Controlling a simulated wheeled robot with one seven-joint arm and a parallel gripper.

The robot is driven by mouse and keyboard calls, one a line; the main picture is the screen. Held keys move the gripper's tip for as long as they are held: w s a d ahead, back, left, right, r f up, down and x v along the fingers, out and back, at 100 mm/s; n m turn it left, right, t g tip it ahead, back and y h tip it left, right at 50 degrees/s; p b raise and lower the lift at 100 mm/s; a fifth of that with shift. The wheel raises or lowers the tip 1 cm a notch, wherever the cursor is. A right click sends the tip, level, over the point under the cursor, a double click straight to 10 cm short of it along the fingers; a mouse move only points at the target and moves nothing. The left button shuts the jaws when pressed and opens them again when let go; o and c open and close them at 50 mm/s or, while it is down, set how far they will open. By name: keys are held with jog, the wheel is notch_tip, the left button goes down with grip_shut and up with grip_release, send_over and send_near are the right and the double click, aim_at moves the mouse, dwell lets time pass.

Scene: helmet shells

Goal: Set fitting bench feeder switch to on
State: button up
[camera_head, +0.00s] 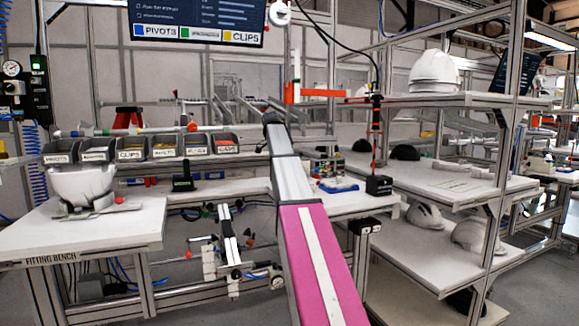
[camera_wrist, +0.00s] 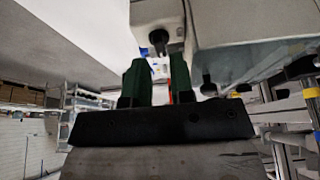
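The fitting bench (camera_head: 125,228), white-topped and labelled on its front edge, stands at the left in the head view. I cannot identify its feeder switch for certain. A dark box with a green patch (camera_head: 39,76) is on the post at the far left. In the wrist view, my gripper (camera_wrist: 158,72) has two green fingers standing apart, with nothing held between them. Beyond the fingertips a small dark knob (camera_wrist: 158,37) sticks out from a pale block; contact with it does not show.
A white helmet shell (camera_head: 82,184) sits on a stand on the bench. A row of grey parts bins (camera_head: 163,146) is behind it. Shelves with helmets (camera_head: 434,72) stand at the right. A black box (camera_head: 379,186) is on the middle table.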

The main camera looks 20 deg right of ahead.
jog(key=shift+x, duration=1.5)
grip_shut()
